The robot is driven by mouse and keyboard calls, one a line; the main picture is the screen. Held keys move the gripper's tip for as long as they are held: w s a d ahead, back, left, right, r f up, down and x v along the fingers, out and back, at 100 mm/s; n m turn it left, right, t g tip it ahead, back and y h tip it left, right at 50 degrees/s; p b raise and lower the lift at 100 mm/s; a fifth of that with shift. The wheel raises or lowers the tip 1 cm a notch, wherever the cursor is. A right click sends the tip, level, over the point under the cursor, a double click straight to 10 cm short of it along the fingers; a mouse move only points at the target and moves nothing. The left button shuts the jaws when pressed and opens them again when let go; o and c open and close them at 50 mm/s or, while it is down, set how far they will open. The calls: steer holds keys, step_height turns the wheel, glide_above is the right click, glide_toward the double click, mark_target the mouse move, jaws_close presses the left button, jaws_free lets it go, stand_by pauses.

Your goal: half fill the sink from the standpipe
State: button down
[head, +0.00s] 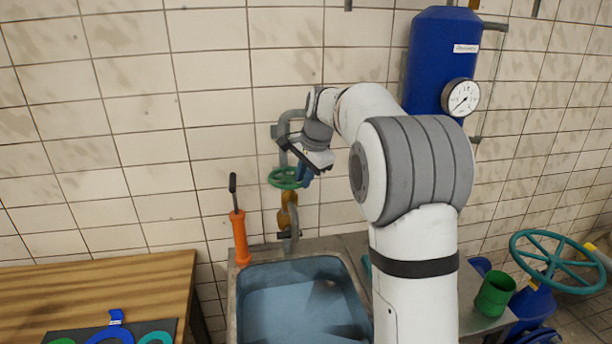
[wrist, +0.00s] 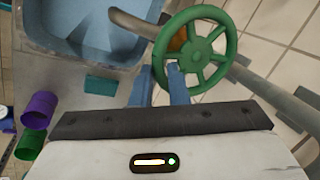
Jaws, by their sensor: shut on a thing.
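The standpipe (head: 285,135) is a grey pipe on the tiled wall behind the sink, with a green handwheel (head: 283,178) and a brass part below it. Its grey spout (head: 292,222) points down at the sink's back edge. My gripper (head: 303,181) is at the right side of the wheel. In the wrist view my gripper (wrist: 160,75) has its blue fingers at the rim of the green wheel (wrist: 212,42), shut on it. No stream can be made out.
An orange-handled tool (head: 239,238) stands at the sink's back left corner. A wooden table (head: 95,285) is at the left. A green cup (head: 494,294) is right of my arm, near a large teal handwheel (head: 556,262). A blue tank (head: 438,60) with a gauge (head: 460,98) hangs behind.

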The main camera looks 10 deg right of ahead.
steer(key=shift+s+a+m+h, duration=0.2)
steer(key=shift+a+m, duration=0.15)
steer(key=shift+m, duration=0.45)
steer(key=shift+s+a+m+h, duration=0.2)
steer(key=shift+a+m, duration=0.15)
steer(key=shift+m, duration=0.45)
steer(key=shift+t, duration=0.3)
steer(key=c, duration=1.4)
jaws_free()
steer(key=shift+c, duration=0.2)
steer(key=v, duration=0.7)
steer(key=shift+r+b, duration=0.4)
steer(key=shift+b, duration=0.05)
